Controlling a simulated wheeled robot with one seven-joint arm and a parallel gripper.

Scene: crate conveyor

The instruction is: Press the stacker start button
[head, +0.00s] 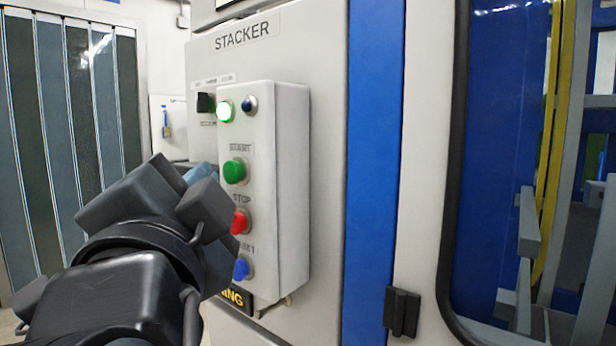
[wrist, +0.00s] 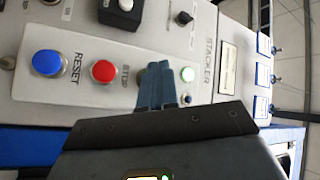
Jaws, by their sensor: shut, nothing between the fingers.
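The green start button (head: 235,171) sits on the grey control box (head: 280,190) under the STACKER sign. Its label above is partly readable. My gripper (head: 203,173) is shut and empty, its blue-grey fingertips just left of the green button in the head view. In the wrist view the shut fingers (wrist: 158,88) point at the panel between the red stop button (wrist: 104,71) and the lit lamp (wrist: 188,74). They hide the start button there. I cannot tell whether the fingertips touch it. The red stop button also shows in the head view (head: 240,221), partly behind my gripper.
The blue reset button (head: 241,268) is below stop. A lit green-white lamp (head: 225,111), a small blue button (head: 250,104) and a black switch (head: 205,103) are above start. A strip curtain (head: 70,110) is at left.

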